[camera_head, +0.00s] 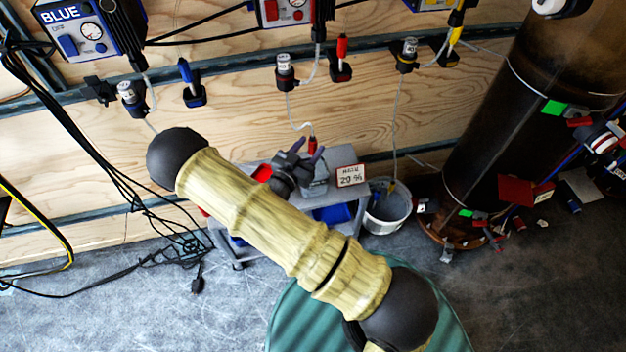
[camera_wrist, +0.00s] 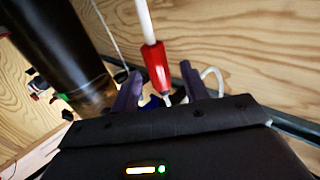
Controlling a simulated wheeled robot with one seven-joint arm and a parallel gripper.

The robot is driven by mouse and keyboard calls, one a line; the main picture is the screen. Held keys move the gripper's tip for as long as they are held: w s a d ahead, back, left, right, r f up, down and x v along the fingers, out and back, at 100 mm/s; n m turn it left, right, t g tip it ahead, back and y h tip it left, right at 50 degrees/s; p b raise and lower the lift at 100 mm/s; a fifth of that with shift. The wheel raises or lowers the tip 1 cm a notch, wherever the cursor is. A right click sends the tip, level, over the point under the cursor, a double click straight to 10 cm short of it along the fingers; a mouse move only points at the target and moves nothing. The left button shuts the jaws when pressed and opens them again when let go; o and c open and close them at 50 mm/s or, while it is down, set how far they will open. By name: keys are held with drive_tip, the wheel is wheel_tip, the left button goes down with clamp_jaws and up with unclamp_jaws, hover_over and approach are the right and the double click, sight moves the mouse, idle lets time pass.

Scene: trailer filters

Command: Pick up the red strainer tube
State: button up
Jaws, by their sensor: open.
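The red strainer tube (camera_wrist: 156,66) hangs from a pale hose in the wrist view, and a thin light tip shows at its lower end. In the head view the red tube (camera_head: 312,146) hangs just above the grey cart. My gripper (camera_head: 305,155) is open, with its two dark purple fingers close to the tube. In the wrist view my gripper (camera_wrist: 160,78) has one finger on each side of the tube's lower end. I cannot tell whether either finger touches it. My arm hides part of the cart in the head view.
The grey cart (camera_head: 335,198) carries a price sign (camera_head: 351,175). A dark cylinder (camera_head: 510,120) rises farther right. Another red tool (camera_head: 342,47) sits in a wall holder. Black cables (camera_head: 110,190) hang at left.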

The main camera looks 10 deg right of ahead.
drive_tip(key=shift+x, duration=1.05)
clamp_jaws()
